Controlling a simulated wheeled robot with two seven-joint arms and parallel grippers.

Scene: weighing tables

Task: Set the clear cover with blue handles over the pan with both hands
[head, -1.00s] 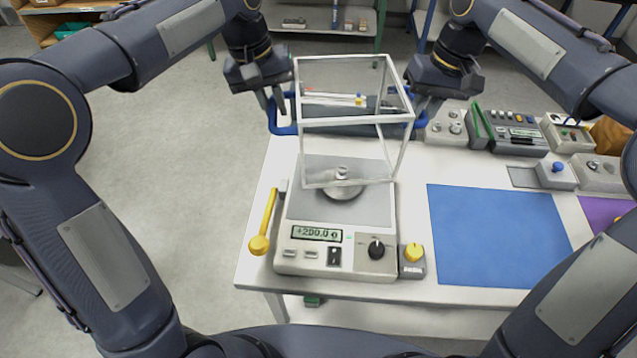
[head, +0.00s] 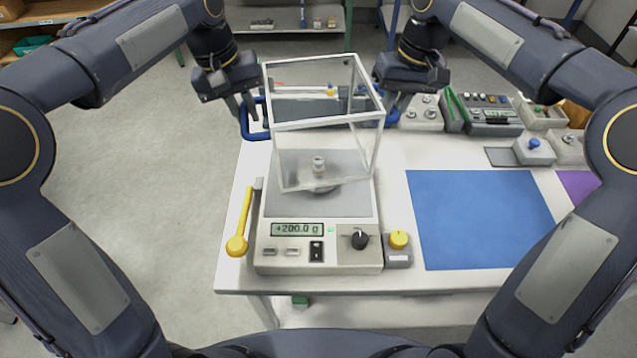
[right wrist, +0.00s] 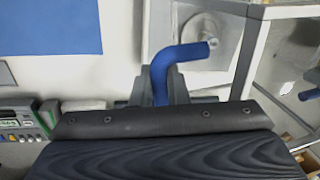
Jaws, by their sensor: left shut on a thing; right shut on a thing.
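The clear cover (head: 322,122) is a see-through box with white edges and a blue handle on each side. It is held tilted above the balance (head: 320,262), over the grey pan area. A metal weight (head: 318,166) stands on the round pan (head: 322,188), seen through the cover's lower part. My left gripper (head: 246,122) is shut on the left blue handle (head: 256,137). My right gripper (head: 393,112) is shut on the right blue handle; in the right wrist view this blue handle (right wrist: 180,62) sits between the fingers. Whether the cover's lower rim touches anything cannot be told.
The balance display reads about +200.0 g. A yellow-knobbed lever (head: 238,240) stands at its left and a yellow knob (head: 398,240) at its right. A blue mat (head: 480,220) lies on the white table to the right. Several devices (head: 485,112) stand at the back right.

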